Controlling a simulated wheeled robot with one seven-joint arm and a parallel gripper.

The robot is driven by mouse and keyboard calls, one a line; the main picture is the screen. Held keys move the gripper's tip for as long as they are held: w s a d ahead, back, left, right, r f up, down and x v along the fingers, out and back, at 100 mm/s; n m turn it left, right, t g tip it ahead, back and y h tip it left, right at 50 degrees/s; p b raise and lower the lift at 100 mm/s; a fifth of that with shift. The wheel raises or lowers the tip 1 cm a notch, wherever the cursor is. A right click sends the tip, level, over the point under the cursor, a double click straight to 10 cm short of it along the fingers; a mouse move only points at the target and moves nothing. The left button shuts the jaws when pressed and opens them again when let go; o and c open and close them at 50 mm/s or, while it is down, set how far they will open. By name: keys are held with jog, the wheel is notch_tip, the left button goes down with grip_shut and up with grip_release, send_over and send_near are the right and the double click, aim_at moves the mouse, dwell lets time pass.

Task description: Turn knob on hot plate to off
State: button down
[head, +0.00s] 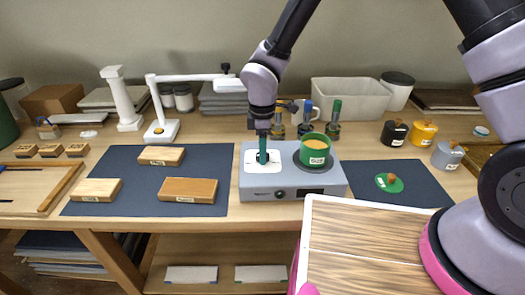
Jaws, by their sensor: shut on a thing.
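The hot plate (295,182) is a grey box in the middle of the table, with a white square panel (252,168) on its top left. My gripper (263,157) points straight down over this panel, its green fingers shut on a small dark knob there. The fingers hide most of the knob, so its setting cannot be read. A green pot (314,150) with tan contents and a label stands on the right half of the hot plate. The front face carries a small dark display and a round dark part (281,195).
A dark mat (140,190) with several labelled wooden blocks lies left. A dark mat (365,175) with a green lid (389,183) lies right. Bottles (333,120) stand close behind the hot plate. A white lamp-like stand (160,125) reaches toward my arm. A wood-topped board (360,250) fills the front right.

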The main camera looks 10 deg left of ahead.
jog(key=shift+c, duration=1.8)
grip_release()
jog(key=shift+r, duration=0.15)
notch_tip(320, 180, up, 11)
jog(key=shift+f, duration=0.2)
